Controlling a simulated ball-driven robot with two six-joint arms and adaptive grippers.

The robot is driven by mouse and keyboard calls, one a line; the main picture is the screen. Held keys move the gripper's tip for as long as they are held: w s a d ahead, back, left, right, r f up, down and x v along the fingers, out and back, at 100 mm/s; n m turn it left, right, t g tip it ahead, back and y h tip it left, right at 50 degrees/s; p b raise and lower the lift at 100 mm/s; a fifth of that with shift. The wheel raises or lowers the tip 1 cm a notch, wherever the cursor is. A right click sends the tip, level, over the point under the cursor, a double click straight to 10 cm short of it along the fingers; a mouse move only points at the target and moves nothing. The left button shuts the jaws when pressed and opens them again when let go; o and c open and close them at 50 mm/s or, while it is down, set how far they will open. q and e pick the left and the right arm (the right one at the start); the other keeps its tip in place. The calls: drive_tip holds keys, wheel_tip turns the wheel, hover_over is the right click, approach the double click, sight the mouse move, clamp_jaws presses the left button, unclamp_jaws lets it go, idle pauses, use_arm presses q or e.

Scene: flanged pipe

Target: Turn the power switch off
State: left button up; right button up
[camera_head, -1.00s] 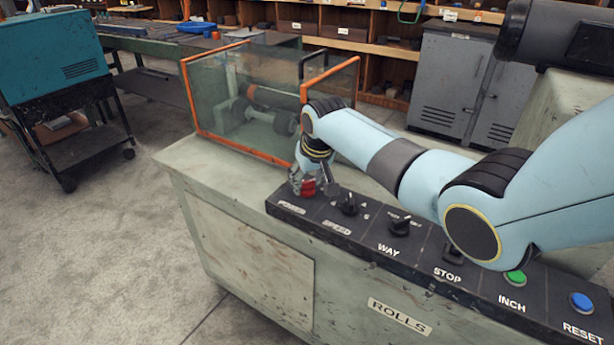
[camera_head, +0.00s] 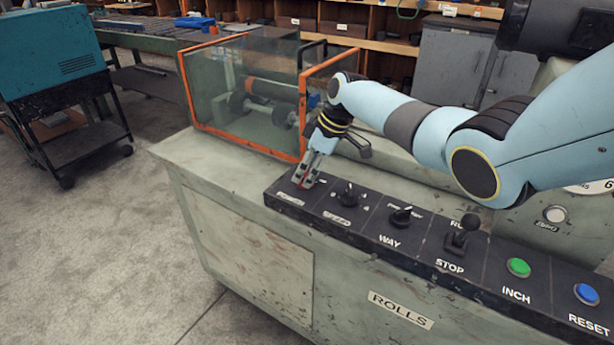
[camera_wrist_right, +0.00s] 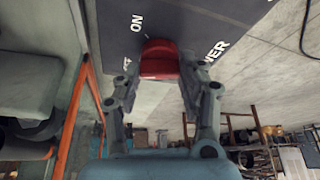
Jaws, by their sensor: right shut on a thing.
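The power switch is a red knob (camera_wrist_right: 158,60) on the dark control panel, close up in the wrist view. In the head view it is mostly hidden by my right gripper (camera_head: 305,181), above the POWER label (camera_head: 290,199) at the panel's left end. My right gripper (camera_wrist_right: 158,74) is shut on the knob, with one finger on each side. In the wrist view the word ON stands beside the knob, and part of another word shows at its left. I cannot tell exactly which mark the knob points to. My left gripper is not in view.
Along the panel to the right are a SPEED knob (camera_head: 349,195), a WAY knob (camera_head: 401,216), a STOP lever (camera_head: 461,236), a green INCH button (camera_head: 518,267) and a blue RESET button (camera_head: 586,294). An orange-framed glass guard (camera_head: 247,95) stands behind the panel.

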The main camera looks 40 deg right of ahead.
drive_tip(key=n+g+y+b, duration=0.1)
drive_tip(key=n+b, duration=0.2)
drive_tip(key=shift+w+f+n, duration=0.1)
drive_tip(key=shift+f+n, duration=0.05)
drive_tip(key=shift+n, duration=0.25)
drive_tip(key=shift+n+g+b, duration=0.3)
drive_tip(key=shift+n+b, duration=0.4)
drive_tip(key=shift+b, duration=0.05)
drive_tip(key=o, duration=1.2)
drive_tip(key=shift+c, duration=0.2)
drive_tip(key=shift+d+r, duration=0.1)
drive_tip(key=shift+r, duration=0.1)
drive_tip(key=v, duration=1.2)
